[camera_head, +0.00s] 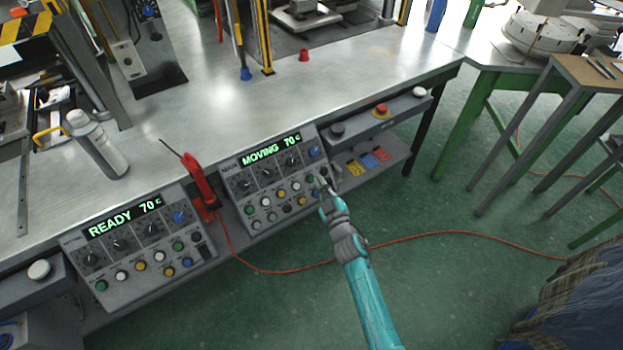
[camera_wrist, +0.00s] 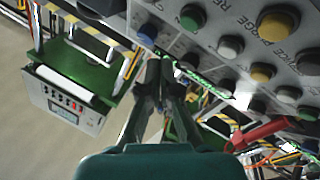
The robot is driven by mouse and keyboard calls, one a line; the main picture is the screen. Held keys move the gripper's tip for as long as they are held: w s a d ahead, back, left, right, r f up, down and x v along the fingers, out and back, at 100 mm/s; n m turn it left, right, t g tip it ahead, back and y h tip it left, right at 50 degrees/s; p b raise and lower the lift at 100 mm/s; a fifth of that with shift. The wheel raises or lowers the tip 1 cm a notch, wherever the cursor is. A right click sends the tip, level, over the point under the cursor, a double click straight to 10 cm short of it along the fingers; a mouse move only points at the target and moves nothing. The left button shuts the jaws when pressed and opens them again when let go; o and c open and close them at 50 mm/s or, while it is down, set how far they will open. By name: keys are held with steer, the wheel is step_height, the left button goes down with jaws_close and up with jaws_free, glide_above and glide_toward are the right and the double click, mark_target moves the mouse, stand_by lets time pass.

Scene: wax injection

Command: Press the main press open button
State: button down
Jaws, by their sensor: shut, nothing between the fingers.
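A control panel (camera_head: 262,206) with a green "MOVING 70c" display (camera_head: 270,150) hangs at the table's front edge. It carries rows of knobs and coloured buttons. A second panel (camera_head: 147,270) at left reads "READY 70c". I cannot read which button is the main press open button. My gripper (camera_head: 322,184) is shut and empty, its tips at the right end of the "MOVING" panel. In the wrist view my gripper (camera_wrist: 161,75) points at the panel's edge, close to a blue button (camera_wrist: 145,34) and below a green button (camera_wrist: 192,17). Contact cannot be told.
A red tool (camera_head: 200,180) stands between the panels. A box right of the panel bears a red button (camera_head: 381,111) and a white button (camera_head: 419,92). An orange cable (camera_head: 440,233) crosses the green floor. A bottle (camera_head: 95,143) stands on the table.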

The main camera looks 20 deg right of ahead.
steer(key=shift+s+d+r, duration=0.2)
steer(key=shift+s+r, duration=0.4)
steer(key=shift+s, duration=0.05)
stand_by(0.3)
steer(key=s+a+f+m+g, duration=0.1)
steer(key=s+f+m+g, duration=0.2)
steer(key=s, duration=2.7)
steer(key=s+r+m, duration=0.2)
steer(key=s+r, duration=0.5)
steer(key=s, duration=0.4)
steer(key=s+r+m+g+h, duration=0.1)
steer(key=s+r+m, duration=0.1)
steer(key=s+r, duration=0.4)
steer(key=s, duration=0.4)
steer(key=shift+s+d+r+h, duration=0.3)
steer(key=shift+s+d+r, duration=0.05)
steer(key=shift+r, duration=0.05)
